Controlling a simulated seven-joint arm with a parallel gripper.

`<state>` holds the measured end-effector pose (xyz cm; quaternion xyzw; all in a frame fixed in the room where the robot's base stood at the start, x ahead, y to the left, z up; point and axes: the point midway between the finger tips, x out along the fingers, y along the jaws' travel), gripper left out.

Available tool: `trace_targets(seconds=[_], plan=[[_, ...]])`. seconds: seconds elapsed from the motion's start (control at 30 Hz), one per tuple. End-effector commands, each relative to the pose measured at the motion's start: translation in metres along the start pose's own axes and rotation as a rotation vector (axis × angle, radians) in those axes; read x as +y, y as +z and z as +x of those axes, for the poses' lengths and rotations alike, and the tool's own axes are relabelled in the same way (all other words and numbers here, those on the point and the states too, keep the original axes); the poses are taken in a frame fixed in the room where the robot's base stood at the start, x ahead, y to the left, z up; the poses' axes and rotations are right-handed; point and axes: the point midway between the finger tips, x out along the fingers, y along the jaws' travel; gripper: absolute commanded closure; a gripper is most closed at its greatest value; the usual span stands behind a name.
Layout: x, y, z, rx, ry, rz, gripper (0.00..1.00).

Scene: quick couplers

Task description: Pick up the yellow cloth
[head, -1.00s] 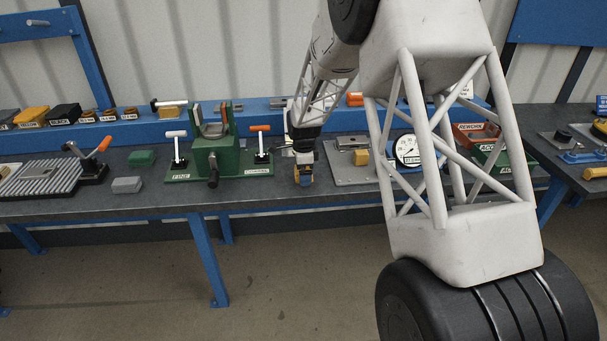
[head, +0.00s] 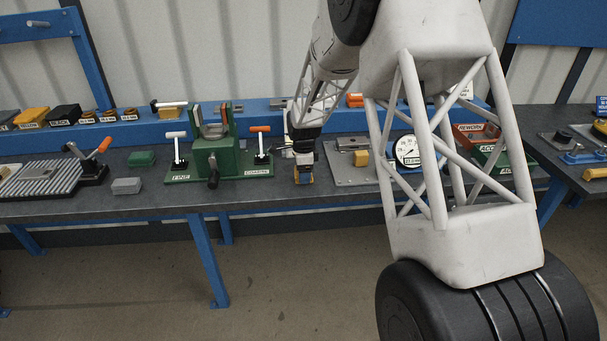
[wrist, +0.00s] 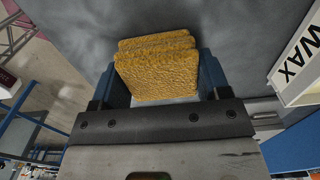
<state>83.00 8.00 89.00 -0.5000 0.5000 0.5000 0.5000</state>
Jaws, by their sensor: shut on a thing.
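The yellow cloth (wrist: 157,72) is a folded, rough-textured pad. In the wrist view it sits between the two blue fingers of my gripper (wrist: 160,85), which are shut on it. In the head view my gripper (head: 304,178) is near the front edge of the bench, right of the green vise. Only a small yellow patch shows there, mostly hidden by the gripper. I cannot tell whether the cloth touches the bench top.
The green vise (head: 206,160) on its base stands just left of my gripper. A box lettered WAX (wrist: 300,62) is close by in the wrist view.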

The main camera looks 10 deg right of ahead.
Motion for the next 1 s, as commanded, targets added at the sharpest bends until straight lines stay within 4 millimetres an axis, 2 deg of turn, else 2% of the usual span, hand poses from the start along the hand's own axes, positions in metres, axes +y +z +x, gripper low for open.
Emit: trace_targets(seconds=[0.27,0.57,1.0], plan=[[0.000,0.000,-0.006,0.000,-0.001,0.000,0.54],[0.000,0.000,-0.038,0.000,-0.003,0.000,0.54],[0.064,-0.006,-0.042,0.000,-0.001,0.000,0.54]])
